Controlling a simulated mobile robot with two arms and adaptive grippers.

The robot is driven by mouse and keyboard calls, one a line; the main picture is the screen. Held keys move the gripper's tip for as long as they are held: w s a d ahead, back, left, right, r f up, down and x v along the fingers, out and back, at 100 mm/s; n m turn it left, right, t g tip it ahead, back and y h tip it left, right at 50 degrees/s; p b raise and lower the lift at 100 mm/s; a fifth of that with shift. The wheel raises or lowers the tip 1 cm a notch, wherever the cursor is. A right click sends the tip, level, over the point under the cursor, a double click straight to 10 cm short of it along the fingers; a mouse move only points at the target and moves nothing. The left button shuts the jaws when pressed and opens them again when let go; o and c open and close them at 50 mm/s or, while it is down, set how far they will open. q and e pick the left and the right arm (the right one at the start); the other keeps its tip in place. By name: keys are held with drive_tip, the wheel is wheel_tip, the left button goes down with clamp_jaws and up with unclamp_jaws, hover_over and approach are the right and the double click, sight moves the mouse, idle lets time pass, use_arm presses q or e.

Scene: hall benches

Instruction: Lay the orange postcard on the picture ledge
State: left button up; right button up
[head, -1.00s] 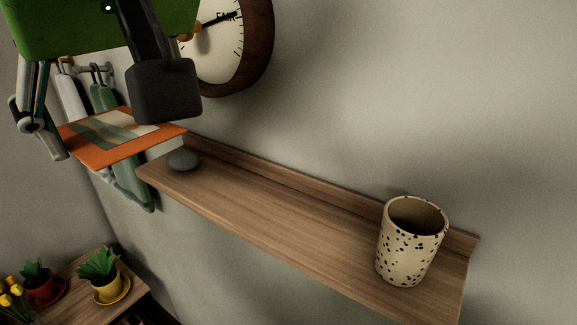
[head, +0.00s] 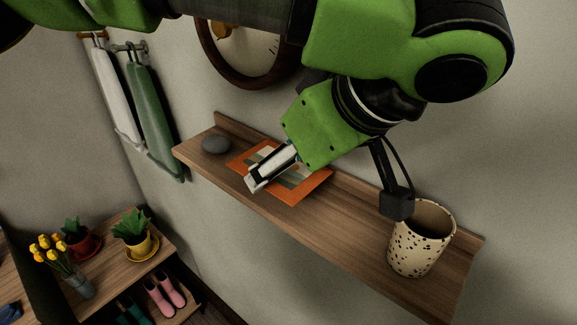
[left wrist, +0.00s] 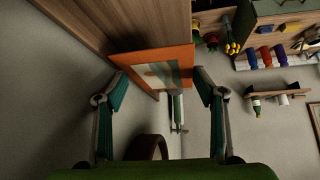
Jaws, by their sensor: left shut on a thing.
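The orange postcard (head: 312,187), with a green and cream picture, lies roughly flat over the wooden picture ledge (head: 345,235), between the grey stone and the speckled cup. My left gripper (head: 270,168) is shut on the postcard. One finger shows in front of the card in the head view; the rest is hidden by the wrist. In the left wrist view the postcard (left wrist: 150,56) spans between the two fingers, beside the ledge boards (left wrist: 110,22). I cannot tell whether the card touches the ledge. My right gripper is not in view.
The grey stone (head: 216,144) sits at the ledge's left end. The speckled cup (head: 420,245) stands at its right end, close to my arm. A wall clock (head: 240,60) hangs above. A lower bench (head: 107,268) with potted plants is at the left.

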sight(294, 176)
use_arm(q)
wheel_tip(294, 176, down, 3)
drive_tip(key=shift+w+d, duration=0.1)
drive_tip(key=shift+w, duration=0.05)
drive_tip(key=shift+f, duration=0.15)
drive_tip(key=o, duration=0.7)
